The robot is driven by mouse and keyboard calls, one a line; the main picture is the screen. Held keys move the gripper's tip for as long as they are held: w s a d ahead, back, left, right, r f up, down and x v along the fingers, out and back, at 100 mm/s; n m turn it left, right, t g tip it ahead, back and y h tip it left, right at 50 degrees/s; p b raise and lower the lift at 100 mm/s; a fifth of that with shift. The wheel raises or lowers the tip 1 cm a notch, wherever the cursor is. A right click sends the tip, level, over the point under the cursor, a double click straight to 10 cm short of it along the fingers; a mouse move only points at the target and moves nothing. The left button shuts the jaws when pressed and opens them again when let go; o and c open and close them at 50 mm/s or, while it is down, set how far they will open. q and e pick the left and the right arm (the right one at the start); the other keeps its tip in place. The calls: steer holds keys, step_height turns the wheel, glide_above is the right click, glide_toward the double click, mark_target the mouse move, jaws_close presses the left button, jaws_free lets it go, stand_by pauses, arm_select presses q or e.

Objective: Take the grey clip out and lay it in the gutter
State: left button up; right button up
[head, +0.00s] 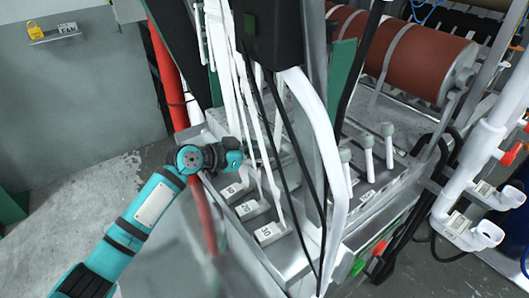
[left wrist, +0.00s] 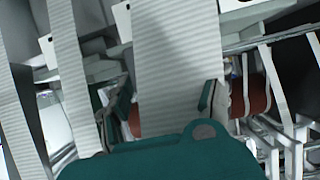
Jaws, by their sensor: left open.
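My left gripper (left wrist: 165,100) is open in the left wrist view, one finger on each side of a wide pale webbing strip (left wrist: 178,55). The strip runs between the fingers, and I cannot tell whether they touch it. In the head view my left arm reaches in from the lower left to the white webbing strips (head: 256,115); its fingertips cannot be made out there. I cannot pick out the grey clip in either view. I cannot tell which part is the gutter. My right gripper is not in view.
White blocks marked with numbers (head: 268,232) sit on the metal machine below the strips. A red upright pipe (head: 168,65) stands close to my left arm. A white bent tube (head: 318,125), black cables and a large red-brown roller (head: 400,50) lie to the right.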

mark_target(259, 153)
arm_select(q)
steer(key=shift+c, duration=0.3)
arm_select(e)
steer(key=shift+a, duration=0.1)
arm_select(q)
steer(key=c, duration=1.2)
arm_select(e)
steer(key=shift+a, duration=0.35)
arm_select(q)
steer(key=shift+w, duration=0.1)
steer(key=shift+r+b, duration=0.5)
steer(key=shift+r, duration=0.1)
step_height(259, 153, up, 2)
steer(key=shift+r+b, duration=0.1)
steer(key=shift+b, duration=0.5)
steer(key=shift+s+a+b, duration=1)
steer(key=shift+s+a, duration=0.7)
steer(key=shift+a, duration=0.8)
steer(key=shift+s+a+b, duration=1.05)
steer(key=shift+s+a, duration=0.6)
steer(key=shift+a, duration=0.85)
steer(key=shift+s+a+b, duration=1)
steer(key=shift+s+a, duration=0.7)
steer(key=shift+a, duration=0.8)
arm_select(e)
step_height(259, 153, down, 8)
